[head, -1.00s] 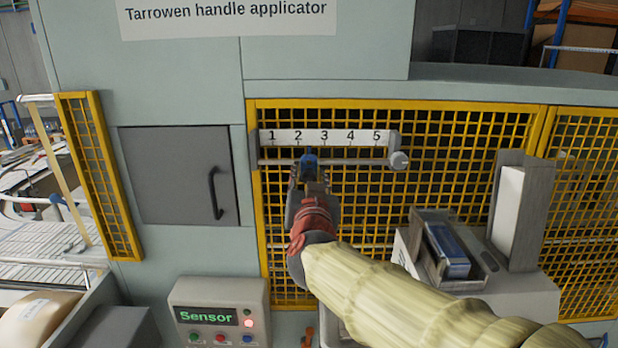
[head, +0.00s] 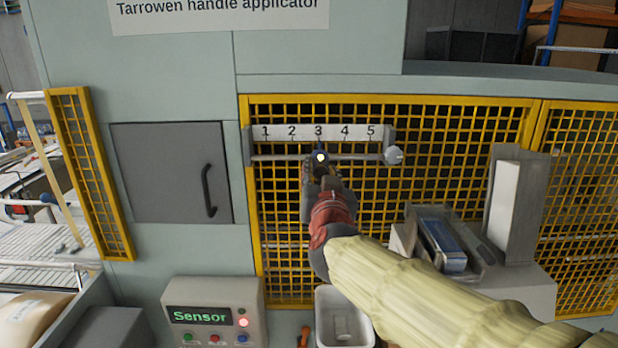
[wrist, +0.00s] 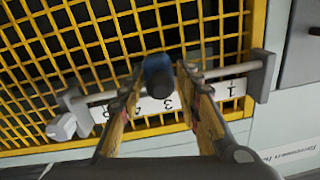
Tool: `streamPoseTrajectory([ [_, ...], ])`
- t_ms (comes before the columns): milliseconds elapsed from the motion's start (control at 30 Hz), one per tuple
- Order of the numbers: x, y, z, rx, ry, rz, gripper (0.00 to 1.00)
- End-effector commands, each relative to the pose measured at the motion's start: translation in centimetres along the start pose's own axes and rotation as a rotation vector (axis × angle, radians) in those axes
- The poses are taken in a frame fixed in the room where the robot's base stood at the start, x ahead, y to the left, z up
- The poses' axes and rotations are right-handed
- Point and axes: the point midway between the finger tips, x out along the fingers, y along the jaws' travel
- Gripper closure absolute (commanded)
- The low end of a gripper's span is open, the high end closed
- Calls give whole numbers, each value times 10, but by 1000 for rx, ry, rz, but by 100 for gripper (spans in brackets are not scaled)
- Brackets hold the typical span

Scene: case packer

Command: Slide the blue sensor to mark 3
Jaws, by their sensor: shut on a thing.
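The blue sensor (wrist: 158,72) sits on the rail (head: 360,157) below a white scale strip (head: 358,132) numbered 1 to 5. In the head view the sensor (head: 319,155) stands under mark 3 and shows a bright spot on its front. My gripper (head: 321,174) is shut on the sensor from the front, and its fingers hide part of it. In the wrist view my gripper (wrist: 160,88) has one finger on each side of the sensor, with the 3 just behind it.
Yellow mesh guarding (head: 440,150) lies behind the rail. A round knob (head: 393,155) ends the rail at the right. A control box (head: 214,318) reading "Sensor" with a lit red lamp is below left. A white bin (head: 343,312) hangs below my arm.

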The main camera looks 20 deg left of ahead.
Motion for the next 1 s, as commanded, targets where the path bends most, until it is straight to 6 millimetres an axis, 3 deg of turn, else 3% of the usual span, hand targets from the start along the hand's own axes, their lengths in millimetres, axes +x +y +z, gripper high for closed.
streamPoseTrajectory([
  [167,0,-1,0,7,-1,-1,100],
  [200,0,-2,0,7,-1,-1,65],
  [300,0,-2,0,6,-1,-1,60],
  [667,-2,-2,0,4,-1,-2,59],
  [867,-27,-2,-1,4,0,-3,59],
  [1000,-57,-2,-1,5,0,-4,59],
])
